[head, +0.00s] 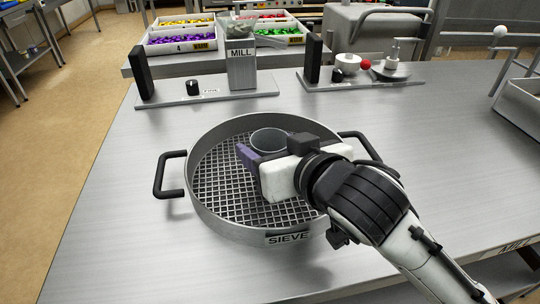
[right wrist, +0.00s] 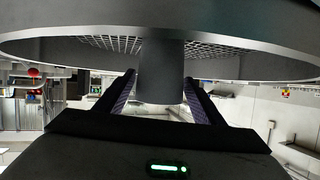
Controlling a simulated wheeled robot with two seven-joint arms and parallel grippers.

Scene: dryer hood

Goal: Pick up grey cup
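The grey cup (head: 268,137) stands upright inside the round metal sieve (head: 203,205), on its mesh near the far side. My right gripper (head: 264,150) reaches into the sieve at the cup. In the head view one purple finger shows at the cup's near left, and the hand hides the other finger and the lower right of the cup. In the right wrist view the cup (right wrist: 160,75) lies between the two spread fingers (right wrist: 160,88), with a thin gap at its left side. My left gripper is not in view.
The sieve has a raised rim and two side handles (head: 169,188). Behind it stand a mill (head: 241,65) on a base plate and another plate with a white bowl (head: 347,65) and a red ball (head: 366,64). The table (head: 110,220) is clear left of the sieve.

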